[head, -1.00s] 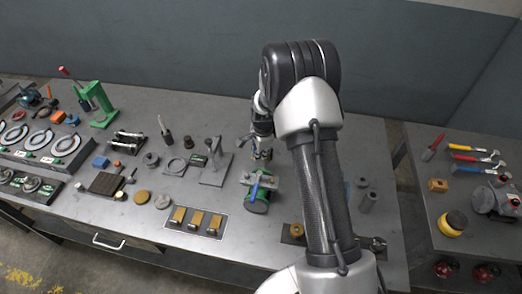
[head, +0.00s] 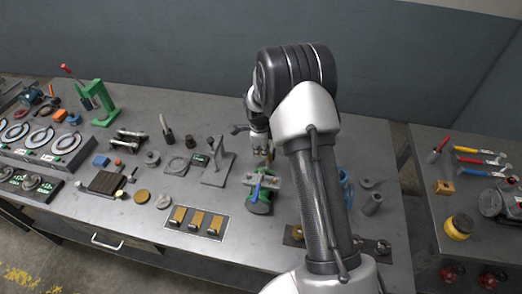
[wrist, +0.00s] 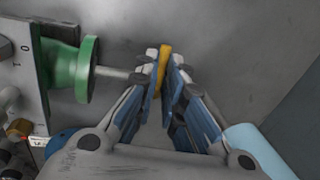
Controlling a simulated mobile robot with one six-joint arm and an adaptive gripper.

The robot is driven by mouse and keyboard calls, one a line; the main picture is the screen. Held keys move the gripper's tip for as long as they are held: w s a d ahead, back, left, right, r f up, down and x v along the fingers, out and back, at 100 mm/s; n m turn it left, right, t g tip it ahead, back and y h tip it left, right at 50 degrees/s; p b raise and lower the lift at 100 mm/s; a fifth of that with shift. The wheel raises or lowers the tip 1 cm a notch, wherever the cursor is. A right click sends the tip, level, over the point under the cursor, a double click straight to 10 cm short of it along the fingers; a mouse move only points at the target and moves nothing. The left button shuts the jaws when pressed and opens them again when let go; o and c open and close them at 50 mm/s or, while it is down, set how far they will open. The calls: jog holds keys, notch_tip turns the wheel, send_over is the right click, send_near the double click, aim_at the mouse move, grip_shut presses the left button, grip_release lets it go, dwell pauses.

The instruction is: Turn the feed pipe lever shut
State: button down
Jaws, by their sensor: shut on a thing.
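In the wrist view a green round flange (wrist: 88,68) carries a thin grey rod (wrist: 115,73), which runs right to a yellow end piece (wrist: 164,64). My gripper (wrist: 163,60) is shut on this yellow piece, with one blue-and-white finger on each side of it. A grey plate (wrist: 22,75) marked I and O stands behind the flange. In the head view my gripper (head: 262,150) is at the bench just behind a green body (head: 258,205) with a blue bar (head: 256,186) across its grey top. My arm hides part of that area.
The bench (head: 130,225) holds several loose parts. A grey upright stand (head: 218,165) is close on the left of my gripper. Yellow pads (head: 198,218) are set near the front edge. A second bench (head: 425,215) with hand tools is on the right, across a gap.

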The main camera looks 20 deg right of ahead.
jog(key=shift+d, duration=0.1)
jog(key=c, duration=1.7)
grip_release()
jog(key=shift+s, duration=0.1)
jog(key=shift+r, duration=0.1)
jog(key=r, duration=0.4)
jog(key=s+r, duration=0.1)
jog(key=r, duration=0.2)
jog(key=s+a+r, duration=0.1)
jog(key=r, duration=0.3)
jog(key=shift+a+r, duration=0.1)
jog(key=shift+r, duration=0.25)
